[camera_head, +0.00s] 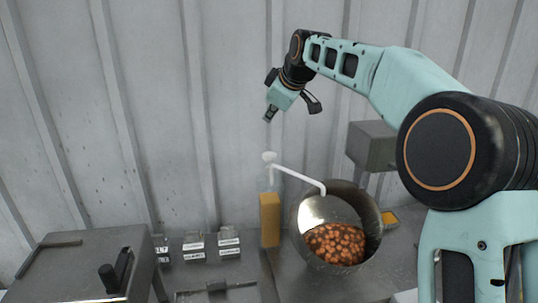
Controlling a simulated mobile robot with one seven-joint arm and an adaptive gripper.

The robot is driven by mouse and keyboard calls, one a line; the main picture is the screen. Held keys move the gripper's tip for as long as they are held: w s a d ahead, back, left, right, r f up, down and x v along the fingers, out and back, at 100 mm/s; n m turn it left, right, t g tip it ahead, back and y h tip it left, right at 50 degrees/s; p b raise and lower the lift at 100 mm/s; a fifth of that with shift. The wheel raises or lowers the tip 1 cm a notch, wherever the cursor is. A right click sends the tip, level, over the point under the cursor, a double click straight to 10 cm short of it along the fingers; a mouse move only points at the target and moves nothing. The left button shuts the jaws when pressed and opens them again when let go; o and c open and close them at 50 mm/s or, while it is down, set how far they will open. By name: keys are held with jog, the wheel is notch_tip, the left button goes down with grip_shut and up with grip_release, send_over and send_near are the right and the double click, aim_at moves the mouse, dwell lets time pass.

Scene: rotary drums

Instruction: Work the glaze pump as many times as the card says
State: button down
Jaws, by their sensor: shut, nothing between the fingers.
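The pump (269,158) has a white head and a long white spout that slopes down right to the mouth of a metal drum. It stands on an amber-yellow container (270,220). My gripper (269,115) is shut and empty. In the picture it is above the pump head, with a gap between them. Small labelled blocks (194,246) and (229,243) stand left of the container. Their print is too small to read, and I cannot tell whether one is the card.
The tilted metal drum (374,222) holds brown nut-like pieces. A grey box (372,146) is behind it. A corrugated wall (160,100) closes the back.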

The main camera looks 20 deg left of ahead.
aim_at(269, 154)
jog(key=shift+f+b, duration=2.35)
jog(key=shift+f, duration=1.9)
jog(key=shift+f, duration=0.1)
jog(key=shift+f+b, duration=0.3)
jog(key=shift+d+f+b, duration=0.1)
jog(key=shift+f+b, duration=0.7)
jog(key=shift+f, duration=0.35)
jog(key=shift+r+p, duration=1.25)
jog(key=shift+r, duration=0.25)
jog(key=shift+r+p, duration=2.05)
jog(key=shift+r, duration=0.5)
